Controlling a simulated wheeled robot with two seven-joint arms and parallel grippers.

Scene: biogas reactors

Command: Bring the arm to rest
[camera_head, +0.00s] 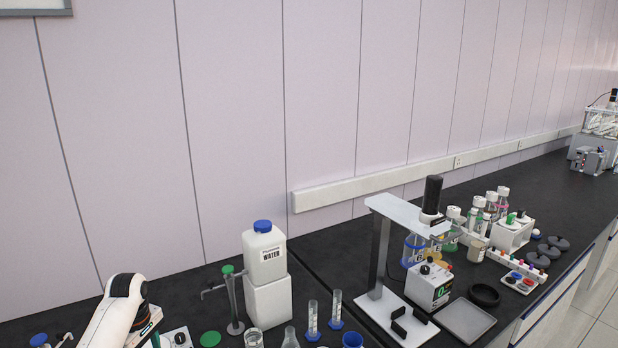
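My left arm (112,312) shows at the lower left as a white link with a dark joint at its bent top. Its gripper does not show; the arm runs out of the bottom of the head view. My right arm and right gripper are not in view. No held object can be seen.
A white water container (265,258) with a blue cap stands on a white block right of the arm. Bottles (490,205) stand behind. The wall closes off the back.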

